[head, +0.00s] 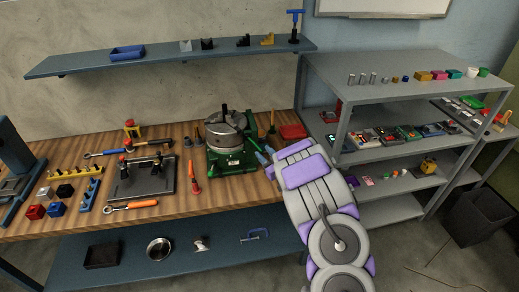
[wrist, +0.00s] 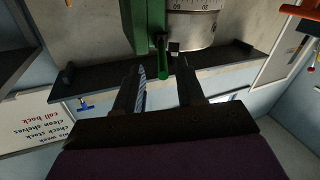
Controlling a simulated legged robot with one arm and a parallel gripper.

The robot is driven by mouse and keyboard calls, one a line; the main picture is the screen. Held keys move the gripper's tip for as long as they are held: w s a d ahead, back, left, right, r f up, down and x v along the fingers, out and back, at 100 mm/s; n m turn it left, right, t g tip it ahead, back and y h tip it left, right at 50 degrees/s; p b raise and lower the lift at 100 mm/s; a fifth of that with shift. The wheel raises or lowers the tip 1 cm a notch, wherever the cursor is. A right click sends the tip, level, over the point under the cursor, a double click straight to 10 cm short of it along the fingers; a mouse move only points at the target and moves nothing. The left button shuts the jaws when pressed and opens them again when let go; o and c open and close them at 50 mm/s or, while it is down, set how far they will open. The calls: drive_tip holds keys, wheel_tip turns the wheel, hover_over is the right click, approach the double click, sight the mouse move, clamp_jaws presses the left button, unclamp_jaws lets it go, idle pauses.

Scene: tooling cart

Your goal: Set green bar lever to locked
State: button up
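A round grey rotary table on a green base (head: 240,160) stands on the wooden bench in the head view. In the wrist view, which is upside down, its green body (wrist: 141,25) and graduated silver dial (wrist: 195,28) fill the top. A short green bar lever (wrist: 162,58) with a dark rounded end hangs beside the dial. My gripper (wrist: 163,78) is open, with its two dark fingers apart. The lever lies in line with the gap between the fingertips; I cannot tell how deep it sits or whether anything touches. In the head view my arm hides the gripper.
A screwdriver with an orange handle (head: 195,185) and a dark fixture plate (head: 125,188) lie left of the rotary table. A red box (head: 293,131) stands behind my arm. A grey shelf rack (head: 400,62) is close on the right. A wall shelf (head: 170,59) hangs above.

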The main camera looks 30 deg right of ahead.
drive_tip(key=s, duration=1.2)
drive_tip(key=shift+s+d+p, duration=0.2)
drive_tip(key=shift+d+p, duration=0.05)
drive_tip(key=shift+p, duration=0.05)
drive_tip(key=w+d+r+m+g+h, duration=0.1)
drive_tip(key=w+d+r+g+h, duration=0.15)
drive_tip(key=r+g+h, duration=0.2)
drive_tip(key=s+a+r+m+g+h+b, duration=0.2)
drive_tip(key=s+a+r+g, duration=0.1)
drive_tip(key=s+g, duration=0.2)
drive_tip(key=s+a+r+g+y, duration=0.1)
drive_tip(key=s+a+g+y, duration=0.1)
drive_tip(key=s+a, duration=0.7)
drive_tip(key=s+a+r+g+y, duration=0.1)
drive_tip(key=s+a+g, duration=0.4)
drive_tip(key=s+a, duration=0.5)
drive_tip(key=s+a+r+g+y+b, duration=0.1)
drive_tip(key=s+a+g+y, duration=0.2)
drive_tip(key=s+a, duration=0.7)
drive_tip(key=shift+s+a+r+n, duration=0.3)
drive_tip(key=shift+s+r, duration=0.1)
drive_tip(key=shift+s, duration=0.8)
drive_tip(key=shift+d, duration=0.1)
